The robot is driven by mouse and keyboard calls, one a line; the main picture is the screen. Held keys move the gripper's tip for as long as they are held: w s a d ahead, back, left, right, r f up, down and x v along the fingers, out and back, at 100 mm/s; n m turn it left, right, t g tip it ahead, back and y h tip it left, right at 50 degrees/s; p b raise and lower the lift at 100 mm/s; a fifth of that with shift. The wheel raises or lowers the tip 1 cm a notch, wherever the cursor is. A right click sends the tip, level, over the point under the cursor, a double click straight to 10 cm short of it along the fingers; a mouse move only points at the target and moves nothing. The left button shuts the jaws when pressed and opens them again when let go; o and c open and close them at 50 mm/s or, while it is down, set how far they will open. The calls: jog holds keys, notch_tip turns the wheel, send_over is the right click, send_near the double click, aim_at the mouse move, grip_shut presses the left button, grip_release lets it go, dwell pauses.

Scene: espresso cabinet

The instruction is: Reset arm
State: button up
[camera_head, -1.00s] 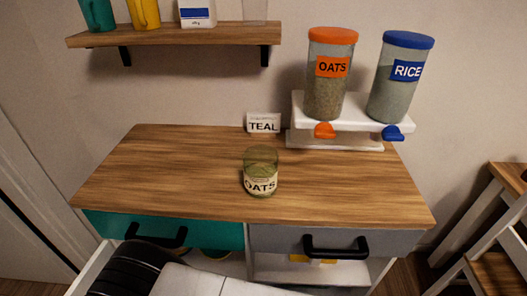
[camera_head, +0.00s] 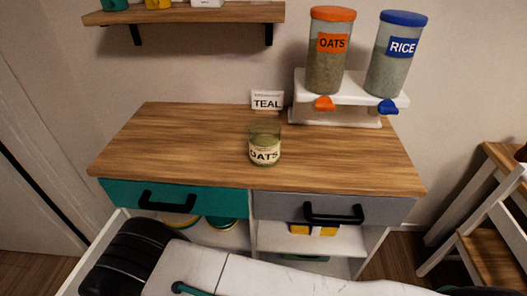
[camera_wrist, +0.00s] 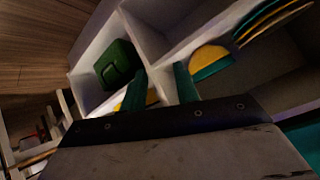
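The task names no object, only my arm. My arm lies across the bottom of the head view, in front of the cabinet, and its end is out of that view. In the wrist view my gripper (camera_wrist: 162,88) shows two teal fingers apart, with nothing seen between them. It points toward the cabinet's open lower shelves (camera_wrist: 165,22), seen at a tilt. On the wooden top (camera_head: 180,150) a glass jar labelled OATS (camera_head: 264,148) stands upright, clear of my arm. Both drawers, teal (camera_head: 125,192) and grey (camera_head: 285,206), look shut.
A wall shelf (camera_head: 190,14) hangs above left. A wooden stool (camera_head: 490,260) stands right. A green box (camera_wrist: 117,65) and yellow-teal dishes (camera_wrist: 210,60) sit inside the cabinet.

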jog(key=s+a+r+n+g+y, duration=0.3)
jog(key=a+r+n+g+y, duration=0.25)
jog(key=r, duration=0.45)
jog(key=w+d+r+n+g+h, duration=0.1)
jog(key=d+r+n+g, duration=0.2)
jog(key=r, duration=0.8)
jog(key=w+d+r+n+g, duration=0.1)
jog(key=w+d+r+g, duration=0.2)
jog(key=r, duration=0.7)
jog(key=s+d+r+n+g+h, duration=0.1)
jog(key=d+r+n+g, duration=0.1)
jog(key=d+r, duration=1.65)
jog(key=s+d+r+m+t, duration=0.1)
jog(key=d+r, duration=0.3)
jog(key=d, duration=0.4)
jog(key=s+d+r+m+t+h, duration=0.1)
jog(key=s+d+r+m+t, duration=0.1)
jog(key=d, duration=0.6)
jog(key=s+d+r+m+t, duration=0.1)
jog(key=s+d+r, duration=0.3)
jog(key=d, duration=0.5)
jog(key=shift+s+r+t, duration=0.4)
jog(key=shift+r+t, duration=0.15)
jog(key=shift+r, duration=0.3)
jog(key=shift+m+h, duration=0.25)
